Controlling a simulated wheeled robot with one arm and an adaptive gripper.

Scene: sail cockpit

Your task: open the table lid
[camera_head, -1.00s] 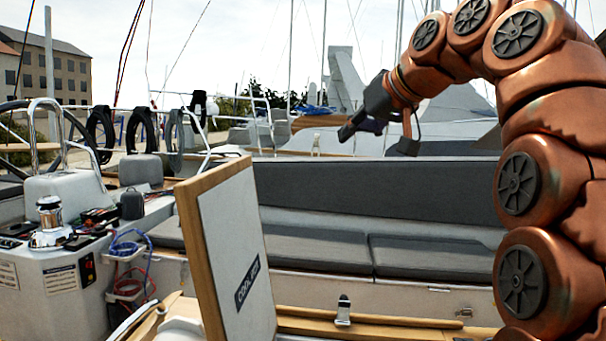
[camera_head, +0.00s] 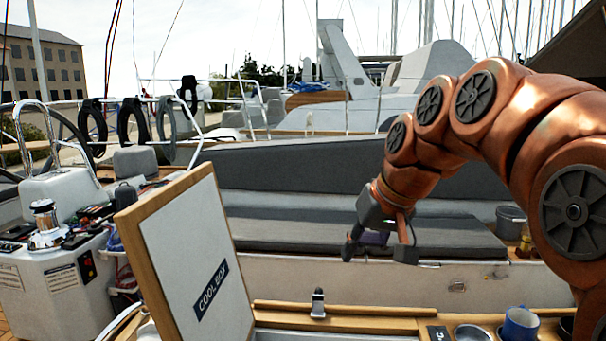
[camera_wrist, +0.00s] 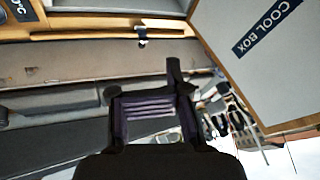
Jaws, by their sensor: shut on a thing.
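A white lid panel (camera_head: 195,265) with a wooden frame and a "COOL BOX" label stands raised and tilted at the lower left. It also shows in the wrist view (camera_wrist: 245,45), at the upper right. A metal latch (camera_head: 318,303) sits on the wooden table edge (camera_head: 370,325), and also shows in the wrist view (camera_wrist: 142,38). My gripper (camera_head: 378,250) hangs fingers down over the grey bench, right of the panel and apart from it and the latch. A dark purplish thing (camera_head: 374,238) shows between its fingers, too small to identify; the gripper is shut on it.
A blue mug (camera_head: 520,324) and cup holders (camera_head: 472,333) are at the lower right. A grey bucket (camera_head: 511,221) stands behind them. A long grey cushioned bench (camera_head: 300,232) runs behind the table. A white console (camera_head: 60,270) with a winch (camera_head: 46,225) is at the left.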

